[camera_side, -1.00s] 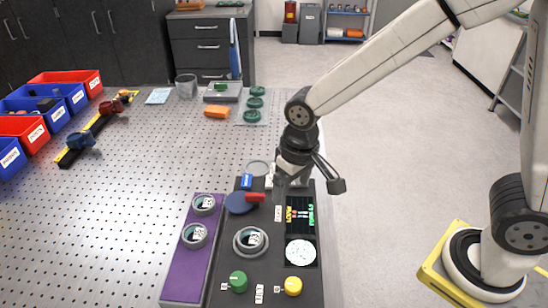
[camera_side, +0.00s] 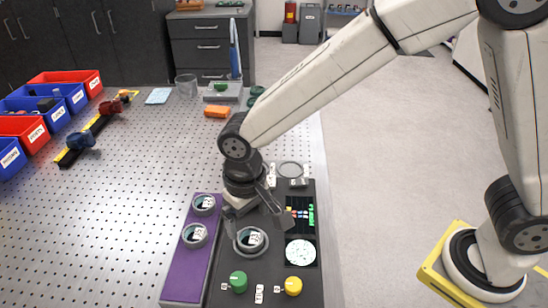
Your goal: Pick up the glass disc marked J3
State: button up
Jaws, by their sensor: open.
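Two sit on the purple strip, an upper disc (camera_side: 204,204) and a lower disc (camera_side: 195,235). The third disc (camera_side: 252,240) sits in a larger ring on the dark panel. My gripper (camera_side: 256,222) is open, fingers pointing down, above the dark panel and close to the third disc. Its fingers are spread to the left and right. Whether they touch the ring cannot be told.
The purple strip (camera_side: 184,272) lies left of the dark panel (camera_side: 222,290), which carries a green knob (camera_side: 238,281), a yellow knob (camera_side: 293,286) and a speckled white disc (camera_side: 300,252). Labelled bins (camera_side: 30,128) stand far left. The perforated table (camera_side: 130,190) is largely clear mid-left.

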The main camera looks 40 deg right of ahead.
aim_at(249, 237)
jog(key=shift+f, duration=0.25)
jog(key=shift+w+f, duration=0.1)
jog(key=shift+f, duration=2.4)
jog(key=c, duration=1.2)
jog(key=shift+r, duration=0.15)
jog(key=shift+r, duration=0.8)
jog(key=s+d+r, duration=0.2)
jog(key=s+r, duration=0.1)
jog(key=s, duration=0.1)
jog(key=s+d+r, duration=0.2)
jog(key=s+r, duration=0.2)
jog(key=s+d+r, duration=0.2)
jog(key=s+r, duration=0.2)
jog(key=shift+s+d, duration=0.15)
jog(key=shift+s, duration=0.1)
